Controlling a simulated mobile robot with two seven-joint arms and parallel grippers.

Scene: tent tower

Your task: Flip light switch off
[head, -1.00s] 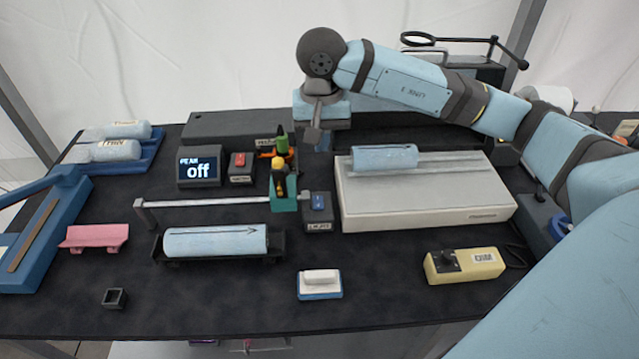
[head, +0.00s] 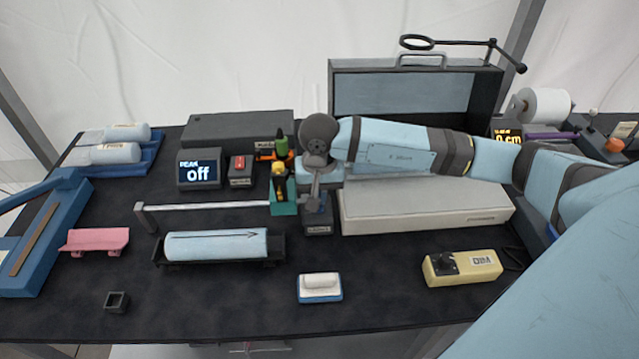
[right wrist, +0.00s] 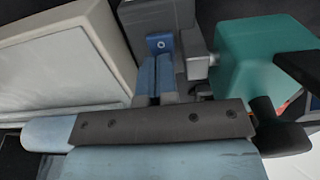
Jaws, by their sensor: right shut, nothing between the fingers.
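The small dark switch box (head: 318,228) stands between the teal holder and the pale grey flat box. In the head view my right gripper (head: 313,203) is over it and hides its blue rocker. In the right wrist view the blue rocker (right wrist: 160,43) with a white ring mark shows on the grey box, just beyond my shut, empty fingertips (right wrist: 156,60). I cannot tell whether they touch it, or which way the rocker is tipped. My left gripper is not in view.
The teal holder (head: 283,205) with tools stands close left of the switch box. The pale flat box (head: 430,212) is close on the right. A red-switch box (head: 240,170) and a display reading "PEAK off" (head: 198,173) stand farther left. A white-topped blue block (head: 320,290) lies in front.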

